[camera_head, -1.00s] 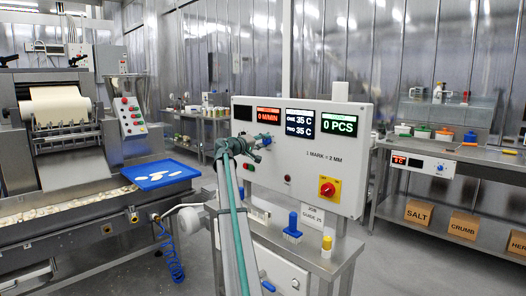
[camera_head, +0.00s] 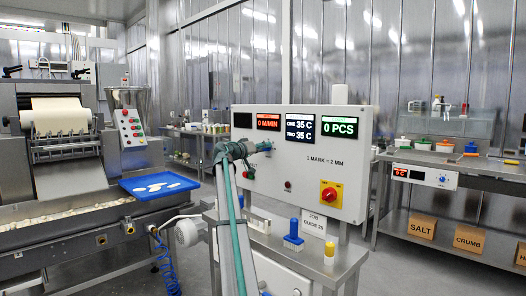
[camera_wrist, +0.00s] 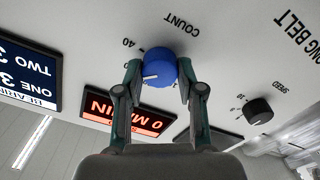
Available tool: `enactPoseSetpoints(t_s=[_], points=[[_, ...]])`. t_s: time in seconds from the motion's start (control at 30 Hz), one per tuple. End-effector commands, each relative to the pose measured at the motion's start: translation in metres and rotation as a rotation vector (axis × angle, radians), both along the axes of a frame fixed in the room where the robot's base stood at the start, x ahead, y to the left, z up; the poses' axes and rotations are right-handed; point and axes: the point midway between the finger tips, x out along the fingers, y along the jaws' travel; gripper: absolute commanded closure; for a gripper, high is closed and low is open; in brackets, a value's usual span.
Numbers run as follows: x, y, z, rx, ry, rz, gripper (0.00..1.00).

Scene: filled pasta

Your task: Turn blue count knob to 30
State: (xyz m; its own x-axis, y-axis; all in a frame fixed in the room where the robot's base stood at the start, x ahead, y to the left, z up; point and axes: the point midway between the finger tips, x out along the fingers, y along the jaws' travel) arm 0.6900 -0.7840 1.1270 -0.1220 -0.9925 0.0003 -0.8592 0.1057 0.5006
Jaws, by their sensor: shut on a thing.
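The blue count knob (camera_wrist: 160,62) is on the pale panel under the word COUNT in the wrist view, which shows the panel turned over. The count display (camera_head: 338,127) reads 0 PCS.
A black speed knob (camera_wrist: 258,111) sits to the right in the wrist view. A red switch on a yellow plate (camera_head: 329,193) is on the panel's lower right. A blue-handled brush (camera_head: 293,235) and a yellow-capped container (camera_head: 327,249) stand on the ledge below.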

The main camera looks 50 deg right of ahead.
Motion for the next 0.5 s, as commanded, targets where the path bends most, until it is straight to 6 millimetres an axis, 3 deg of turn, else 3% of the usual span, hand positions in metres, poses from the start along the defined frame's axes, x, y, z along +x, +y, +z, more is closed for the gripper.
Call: enactPoseSetpoints(t_s=[0.33,0.37,0.5], points=[[-0.0001,-0.0003,0.0004,0.000,-0.002,0.000,0.97],[-0.0001,-0.0003,0.0004,0.000,-0.002,0.000,0.59],[-0.0001,-0.0003,0.0003,0.000,-0.001,0.000,0.37]])
